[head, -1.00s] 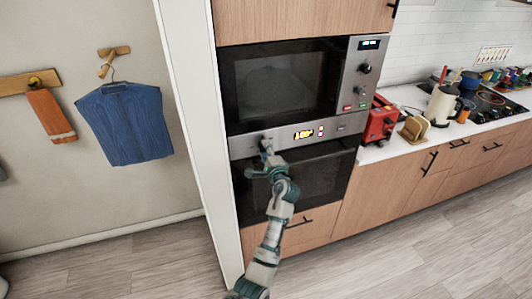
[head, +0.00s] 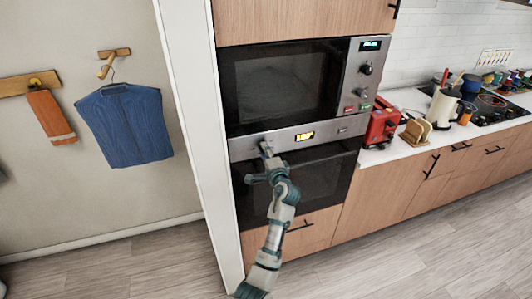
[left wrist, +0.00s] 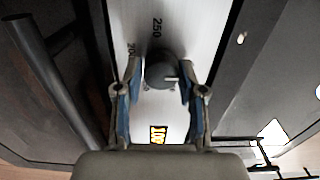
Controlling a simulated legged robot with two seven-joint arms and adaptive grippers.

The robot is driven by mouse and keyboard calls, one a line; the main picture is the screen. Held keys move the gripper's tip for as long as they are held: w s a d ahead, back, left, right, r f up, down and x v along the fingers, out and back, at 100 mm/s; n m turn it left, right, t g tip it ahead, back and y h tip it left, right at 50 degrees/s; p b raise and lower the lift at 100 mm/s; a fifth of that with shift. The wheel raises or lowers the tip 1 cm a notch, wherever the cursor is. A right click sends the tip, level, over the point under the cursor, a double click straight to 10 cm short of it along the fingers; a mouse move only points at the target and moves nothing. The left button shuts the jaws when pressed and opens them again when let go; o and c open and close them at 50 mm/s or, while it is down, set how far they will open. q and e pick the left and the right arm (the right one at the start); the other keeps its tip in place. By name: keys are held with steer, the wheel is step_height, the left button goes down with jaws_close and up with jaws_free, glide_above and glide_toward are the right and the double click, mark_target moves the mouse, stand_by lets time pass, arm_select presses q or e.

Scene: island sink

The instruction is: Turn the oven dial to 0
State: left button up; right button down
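The oven dial (left wrist: 160,70) is a dark round knob on the silver control strip (left wrist: 180,30), with a pale mark toward its right side in the left wrist view. Numbers 250 and 200 are printed beside it. My left gripper (left wrist: 160,80) has one blue-grey finger on each side of the dial, spread apart, with narrow gaps seeming to show. In the head view my left gripper (head: 266,150) is at the left part of the strip and hides the dial. A lit yellow display (head: 304,136) seems to read about 100. My right gripper is not in view.
A microwave (head: 285,85) sits above the oven door (head: 320,175). A dark bar handle (left wrist: 55,80) runs close to the gripper in the left wrist view. A red toaster (head: 381,125) stands on the counter to the right. The floor is clear.

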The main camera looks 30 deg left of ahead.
arm_select(q)
steer(key=o, duration=0.3)
steer(key=shift+f, duration=0.3)
steer(key=shift+o, duration=0.2)
steer(key=shift+r, duration=0.1)
steer(key=v, duration=1.2)
